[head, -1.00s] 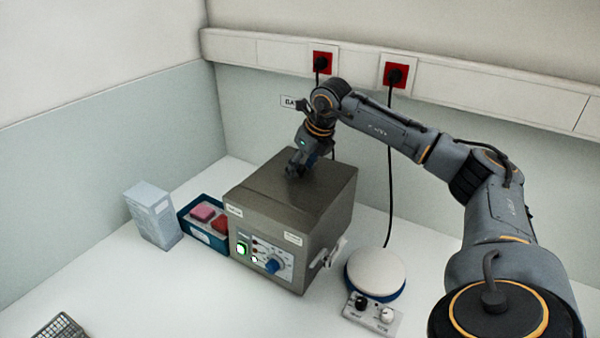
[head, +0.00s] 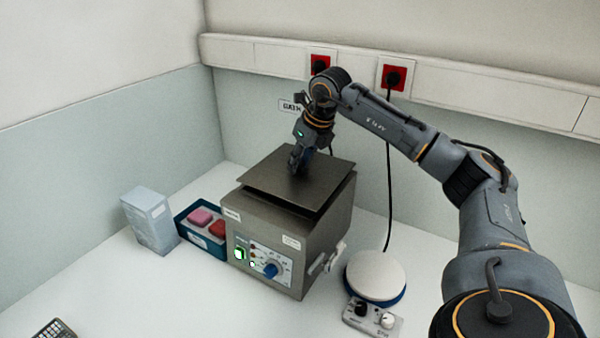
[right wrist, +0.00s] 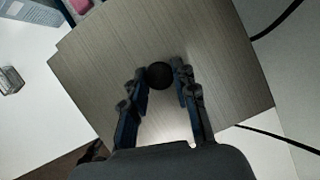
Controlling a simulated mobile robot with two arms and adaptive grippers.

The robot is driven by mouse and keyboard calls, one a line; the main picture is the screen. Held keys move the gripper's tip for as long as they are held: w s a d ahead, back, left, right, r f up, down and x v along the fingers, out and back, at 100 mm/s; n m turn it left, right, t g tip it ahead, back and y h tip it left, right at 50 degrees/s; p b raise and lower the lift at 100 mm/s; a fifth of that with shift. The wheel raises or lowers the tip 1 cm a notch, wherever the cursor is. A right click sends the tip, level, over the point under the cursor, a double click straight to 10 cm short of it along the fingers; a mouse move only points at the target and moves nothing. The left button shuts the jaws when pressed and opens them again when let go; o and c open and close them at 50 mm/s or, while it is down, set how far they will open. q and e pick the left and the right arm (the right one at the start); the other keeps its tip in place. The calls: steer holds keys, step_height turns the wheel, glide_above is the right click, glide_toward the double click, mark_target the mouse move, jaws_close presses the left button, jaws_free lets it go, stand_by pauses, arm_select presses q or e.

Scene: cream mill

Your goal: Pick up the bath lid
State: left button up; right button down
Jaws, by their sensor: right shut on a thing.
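The bath lid (head: 278,180) is a flat grey metal plate, held a little above the bath (head: 270,235), a grey box with a green switch and a blue knob on its front. My right gripper (head: 298,166) points down at the lid's middle and is shut on its knob. In the right wrist view the fingers (right wrist: 165,88) stand on both sides of the round black knob (right wrist: 159,75), with the lid plate (right wrist: 110,65) filling most of the picture. The inside of the bath is mostly hidden under the lid. My left gripper is not in view.
A blue tray (head: 187,229) with pink and red blocks and a pale box (head: 150,222) stand left of the bath. A round white-topped device (head: 376,274) stands to its right. A wire rack (head: 50,329) shows at lower left. The front bench is clear.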

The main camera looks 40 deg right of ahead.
steer(key=s+a+r+b, duration=0.2)
steer(key=s+a+r, duration=0.6)
steer(key=s+r, duration=0.3)
steer(key=shift+v, duration=0.9)
steer(key=shift+w+a, duration=0.1)
